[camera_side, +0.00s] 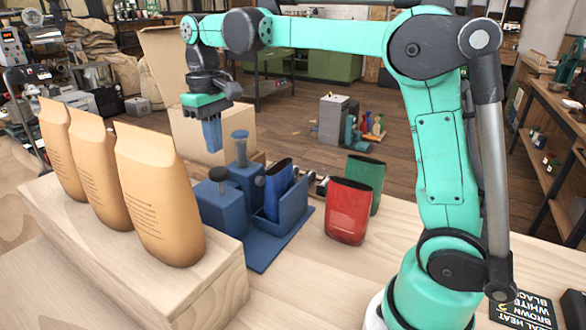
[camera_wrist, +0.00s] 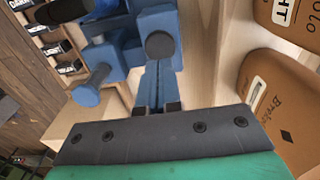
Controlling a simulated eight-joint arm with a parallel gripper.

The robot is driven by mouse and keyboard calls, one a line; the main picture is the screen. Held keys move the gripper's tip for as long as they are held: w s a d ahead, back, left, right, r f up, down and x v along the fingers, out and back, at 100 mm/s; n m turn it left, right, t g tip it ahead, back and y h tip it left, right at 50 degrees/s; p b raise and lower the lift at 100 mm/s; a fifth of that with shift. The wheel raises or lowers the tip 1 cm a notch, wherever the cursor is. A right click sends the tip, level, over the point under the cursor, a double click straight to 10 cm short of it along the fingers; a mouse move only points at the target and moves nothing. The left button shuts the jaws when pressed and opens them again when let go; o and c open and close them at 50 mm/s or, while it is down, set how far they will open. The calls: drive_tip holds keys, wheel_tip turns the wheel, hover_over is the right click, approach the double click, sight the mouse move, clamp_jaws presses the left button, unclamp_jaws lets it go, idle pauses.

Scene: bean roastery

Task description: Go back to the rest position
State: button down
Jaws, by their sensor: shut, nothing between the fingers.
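My gripper (camera_side: 213,148) is in the air above the back of the blue fixture in the side view, pointing down. Its two blue fingers are together with nothing between them. In the wrist view the closed fingers (camera_wrist: 158,84) point at the blue fixture (camera_wrist: 120,52). The fixture also shows in the side view (camera_side: 262,247), standing on the table with two round-topped posts and a slot holder. My gripper appears apart from it, though the gap is hard to judge.
A blue pouch (camera_side: 277,190) stands in the fixture's holder. A red pouch (camera_side: 347,212) and a green pouch (camera_side: 369,172) stand to its right. Three tan bags, the nearest here (camera_side: 160,195), stand on a wooden block (camera_side: 207,285) at left. An open cardboard box (camera_side: 185,140) is behind.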

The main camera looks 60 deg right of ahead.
idle(0.6)
drive_tip(key=shift+s+a, duration=0.15)
drive_tip(key=shift+s, duration=0.2)
drive_tip(key=s+a+f+t, duration=0.3)
drive_tip(key=s+f+t, duration=0.3)
drive_tip(key=s, duration=0.4)
drive_tip(key=shift+s+f+t, duration=0.2)
drive_tip(key=shift+s+t, duration=0.1)
drive_tip(key=shift+t, duration=0.3)
drive_tip(key=shift+a, duration=0.1)
